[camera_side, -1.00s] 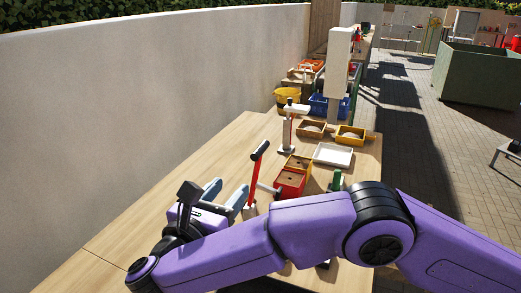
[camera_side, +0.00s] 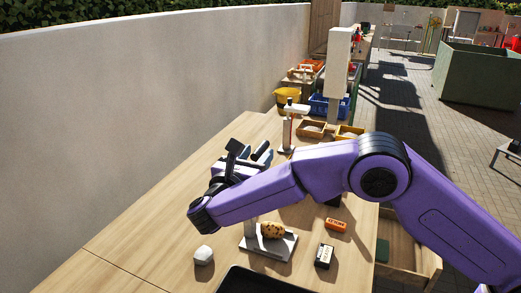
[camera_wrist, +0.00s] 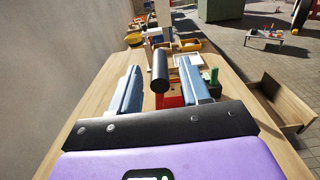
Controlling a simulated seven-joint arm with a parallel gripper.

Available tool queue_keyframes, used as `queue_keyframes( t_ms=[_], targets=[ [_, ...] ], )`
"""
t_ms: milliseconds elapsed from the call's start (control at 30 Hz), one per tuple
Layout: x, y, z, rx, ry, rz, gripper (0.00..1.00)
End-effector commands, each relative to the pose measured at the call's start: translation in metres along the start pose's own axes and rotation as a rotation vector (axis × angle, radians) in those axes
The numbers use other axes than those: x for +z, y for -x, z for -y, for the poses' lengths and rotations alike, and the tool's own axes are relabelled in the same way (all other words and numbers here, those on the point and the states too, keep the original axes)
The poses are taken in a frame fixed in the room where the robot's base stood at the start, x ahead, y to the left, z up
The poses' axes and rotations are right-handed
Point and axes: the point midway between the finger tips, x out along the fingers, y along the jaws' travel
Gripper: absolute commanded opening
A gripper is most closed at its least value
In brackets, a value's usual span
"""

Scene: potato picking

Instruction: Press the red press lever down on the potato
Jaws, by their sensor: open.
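The brown potato (camera_side: 272,231) lies on the grey press base (camera_side: 281,246) at the lower middle of the side view. My gripper (camera_side: 262,154) is behind and above it, partly hidden by my arm. In the wrist view my gripper (camera_wrist: 160,88) is open, with one blue-grey finger on each side of a black cylindrical grip (camera_wrist: 160,70), which looks like the end of the press lever. The lever's red shaft is hidden in the side view.
A white tray (camera_wrist: 188,62) and bins stand farther back. The left of the table is clear.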

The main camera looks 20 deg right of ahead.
Motion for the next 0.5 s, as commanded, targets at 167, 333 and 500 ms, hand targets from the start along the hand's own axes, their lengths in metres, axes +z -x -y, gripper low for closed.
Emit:
queue_keyframes(
  t_ms=[167,333,500],
  targets=[
    [0.000,-0.023,0.000,-0.002,0.000,0.000,0.46],
    [0.000,-0.031,0.000,0.001,0.000,0.000,0.46],
    [0.000,-0.032,0.000,0.001,0.000,0.000,0.46]
  ],
)
